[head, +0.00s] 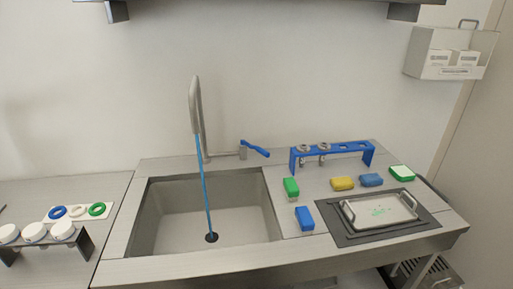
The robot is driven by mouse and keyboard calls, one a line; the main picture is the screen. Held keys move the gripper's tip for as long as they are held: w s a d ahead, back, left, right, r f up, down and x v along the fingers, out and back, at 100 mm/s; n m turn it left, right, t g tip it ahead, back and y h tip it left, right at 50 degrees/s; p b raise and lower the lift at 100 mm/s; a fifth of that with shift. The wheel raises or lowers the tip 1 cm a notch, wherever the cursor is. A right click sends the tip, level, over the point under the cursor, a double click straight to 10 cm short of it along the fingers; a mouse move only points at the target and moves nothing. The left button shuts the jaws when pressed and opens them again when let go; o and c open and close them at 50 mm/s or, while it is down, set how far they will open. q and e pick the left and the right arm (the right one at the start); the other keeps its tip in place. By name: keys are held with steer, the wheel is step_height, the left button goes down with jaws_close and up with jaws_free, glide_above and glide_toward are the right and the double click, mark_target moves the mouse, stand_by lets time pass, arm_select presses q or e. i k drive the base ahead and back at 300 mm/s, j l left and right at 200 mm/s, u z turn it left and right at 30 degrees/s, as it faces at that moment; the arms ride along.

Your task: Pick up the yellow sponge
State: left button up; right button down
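The yellow sponge (342,184) lies on the steel counter to the right of the sink, in front of the blue rack. A blue sponge (371,180) lies close to its right. Neither of my grippers shows in the head view, so I cannot see whether they are open or shut.
A green sponge (291,187) and a blue one (304,218) lie beside the sink (160,215). A tray (352,221) with handles sits on a dark mat (427,222) in front. The blue rack (333,149) stands behind. A green-and-white block (402,173) lies at right.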

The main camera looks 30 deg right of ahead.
mark_target(345, 182)
steer(key=z, duration=1.5)
